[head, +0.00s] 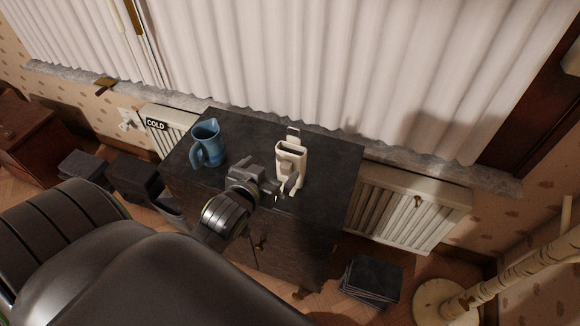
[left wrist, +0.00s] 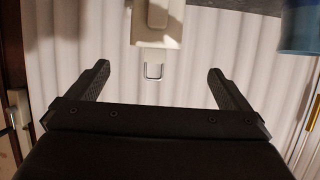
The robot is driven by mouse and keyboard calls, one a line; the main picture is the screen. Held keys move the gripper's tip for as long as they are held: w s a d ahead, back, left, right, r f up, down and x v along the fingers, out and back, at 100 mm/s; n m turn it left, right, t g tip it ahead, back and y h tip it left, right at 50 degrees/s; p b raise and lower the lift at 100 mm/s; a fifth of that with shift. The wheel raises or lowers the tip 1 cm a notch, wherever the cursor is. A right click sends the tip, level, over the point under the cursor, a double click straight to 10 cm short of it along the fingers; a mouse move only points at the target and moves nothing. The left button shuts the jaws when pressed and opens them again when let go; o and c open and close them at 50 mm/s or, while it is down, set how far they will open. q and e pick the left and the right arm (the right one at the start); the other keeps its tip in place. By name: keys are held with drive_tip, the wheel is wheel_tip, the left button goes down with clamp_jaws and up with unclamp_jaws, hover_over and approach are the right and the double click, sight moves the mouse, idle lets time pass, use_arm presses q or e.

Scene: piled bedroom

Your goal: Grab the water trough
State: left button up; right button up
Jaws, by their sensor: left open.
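The water trough (head: 291,151) is a cream-white upright holder with an open top and a tab at its back. It stands on the dark cabinet top (head: 335,160) in the head view. In the left wrist view the cream trough (left wrist: 153,30) shows at the top centre, between the lines of the fingers but beyond their tips. My left gripper (head: 288,177) is open and empty, just in front of the trough, and overlaps its lower part in the head view. Its spread fingers also show in the left wrist view (left wrist: 158,75). I cannot tell whether they touch the trough. My right gripper is not in view.
A blue jug (head: 206,143) stands on the cabinet left of the trough, close to my left arm. White curtains (head: 300,60) hang behind. A radiator (head: 410,207) is at the right. Dark stacked items (head: 371,281) lie on the floor. The cabinet top right of the trough is clear.

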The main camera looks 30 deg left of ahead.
sight(288, 156)
use_arm(q)
drive_tip(key=p+x, duration=0.1)
drive_tip(key=x, duration=0.6)
drive_tip(key=shift+w+f+p, duration=0.3)
drive_tip(key=shift+w+f, duration=0.05)
drive_tip(key=shift+w, duration=0.15)
drive_tip(key=x, duration=0.3)
drive_tip(key=shift+d+f+p, duration=0.2)
drive_tip(key=shift+d+p, duration=0.05)
drive_tip(key=shift+p, duration=0.15)
drive_tip(key=shift+w+a+f, duration=0.1)
drive_tip(key=shift+w+f, duration=0.2)
drive_tip(key=shift+w, duration=0.15)
drive_tip(key=c, duration=1.6)
drive_tip(key=shift+r, duration=0.1)
drive_tip(key=shift+c, duration=1.1)
drive_tip(key=shift+r, duration=0.1)
